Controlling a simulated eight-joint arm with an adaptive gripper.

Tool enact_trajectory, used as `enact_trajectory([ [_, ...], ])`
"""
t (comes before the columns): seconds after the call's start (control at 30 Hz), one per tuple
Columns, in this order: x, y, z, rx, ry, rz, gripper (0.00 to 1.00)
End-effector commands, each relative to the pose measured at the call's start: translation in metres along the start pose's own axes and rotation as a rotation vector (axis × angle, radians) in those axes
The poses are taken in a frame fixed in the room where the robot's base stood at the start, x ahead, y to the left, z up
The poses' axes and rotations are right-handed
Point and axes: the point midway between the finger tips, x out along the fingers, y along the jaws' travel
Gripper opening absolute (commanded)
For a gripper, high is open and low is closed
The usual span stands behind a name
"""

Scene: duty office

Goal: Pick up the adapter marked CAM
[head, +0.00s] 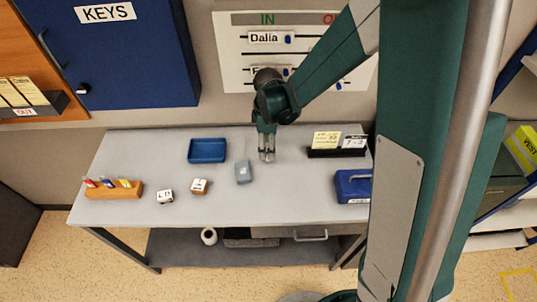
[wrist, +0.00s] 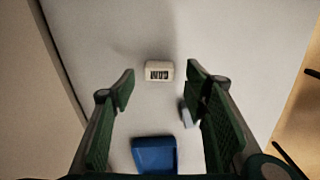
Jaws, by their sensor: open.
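The white adapter marked CAM (wrist: 158,69) lies on the grey table top in the wrist view. It is ahead of my gripper (wrist: 158,86), in line with the gap between the two green fingers, and apart from them. My gripper is open with nothing between its fingers. In the head view my gripper (head: 266,153) points down at the table, right of the grey-blue block (head: 243,172). I cannot make out the CAM adapter there; the gripper seems to cover it. Two small white blocks, one left (head: 165,196) and one right (head: 199,186), carry marks I cannot read.
A blue tray (head: 207,150) is left of my gripper and shows in the wrist view (wrist: 154,155). An orange rack (head: 113,190) stands at the left. A black card holder (head: 337,151) and blue box (head: 352,187) stand right. The table's front middle is clear.

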Motion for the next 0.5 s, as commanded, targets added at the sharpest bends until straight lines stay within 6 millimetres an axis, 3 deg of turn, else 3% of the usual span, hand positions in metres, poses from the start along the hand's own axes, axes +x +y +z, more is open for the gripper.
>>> enact_trajectory([
  [0.5,0.039,0.001,0.001,0.0,0.0,0.0,0.45],
])
